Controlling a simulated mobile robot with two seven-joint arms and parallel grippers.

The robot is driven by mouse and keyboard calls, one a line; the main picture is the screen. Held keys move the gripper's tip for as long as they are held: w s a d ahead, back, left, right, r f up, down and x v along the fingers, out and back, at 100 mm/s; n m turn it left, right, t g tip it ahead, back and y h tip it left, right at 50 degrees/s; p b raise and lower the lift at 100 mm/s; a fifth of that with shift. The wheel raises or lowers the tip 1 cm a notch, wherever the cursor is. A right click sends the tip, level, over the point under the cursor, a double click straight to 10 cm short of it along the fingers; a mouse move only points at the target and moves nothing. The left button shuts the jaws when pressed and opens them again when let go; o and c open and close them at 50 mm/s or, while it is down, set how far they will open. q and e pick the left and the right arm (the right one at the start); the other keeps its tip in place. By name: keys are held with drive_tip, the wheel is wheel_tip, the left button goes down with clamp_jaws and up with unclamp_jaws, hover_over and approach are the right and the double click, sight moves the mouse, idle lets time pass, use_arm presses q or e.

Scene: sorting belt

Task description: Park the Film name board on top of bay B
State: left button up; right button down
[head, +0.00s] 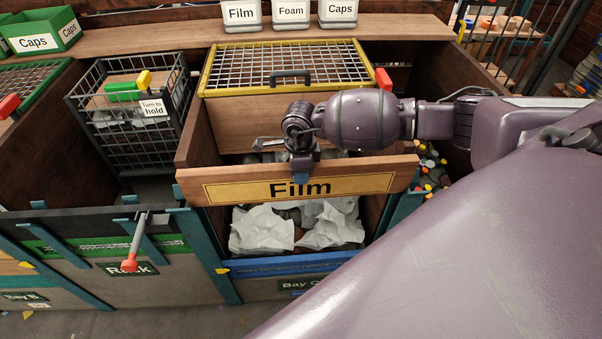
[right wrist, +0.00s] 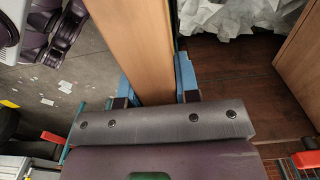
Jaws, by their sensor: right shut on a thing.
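The Film name board (head: 345,185) is a long wooden plank with a yellow "Film" label, tilted slightly and crossing the front of bay C. My right gripper (head: 300,178) is shut on its upper edge near the middle. In the right wrist view, the board (right wrist: 138,45) stands between the blue fingers of my right gripper (right wrist: 157,88). Whether the board touches the bay walls is unclear. Bay B is at the far left; its plate (head: 24,297) is partly cut off, and a green-framed mesh lid (head: 30,84) shows above. My left gripper is not in view.
A yellow-framed mesh lid (head: 285,62) covers the back of bay C, with crumpled white film (head: 262,229) below. A wire basket (head: 130,112) and a red-knobbed lever (head: 130,264) stand between bays B and C. A green Caps bin (head: 45,32) sits at back left.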

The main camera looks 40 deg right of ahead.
wheel_tip(320, 180, up, 6)
drive_tip(key=shift+w+f+p, duration=0.1)
drive_tip(key=shift+f+p, duration=0.1)
drive_tip(key=shift+p, duration=1.05)
drive_tip(key=shift+r, duration=0.65)
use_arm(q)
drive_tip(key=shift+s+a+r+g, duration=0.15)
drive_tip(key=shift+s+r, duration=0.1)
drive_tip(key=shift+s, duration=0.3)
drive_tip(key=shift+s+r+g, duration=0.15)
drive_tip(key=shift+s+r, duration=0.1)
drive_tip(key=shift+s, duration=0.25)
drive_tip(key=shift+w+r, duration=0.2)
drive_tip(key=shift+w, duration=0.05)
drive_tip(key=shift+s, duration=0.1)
use_arm(e)
drive_tip(key=shift+s+a, duration=0.1)
drive_tip(key=shift+s, duration=0.1)
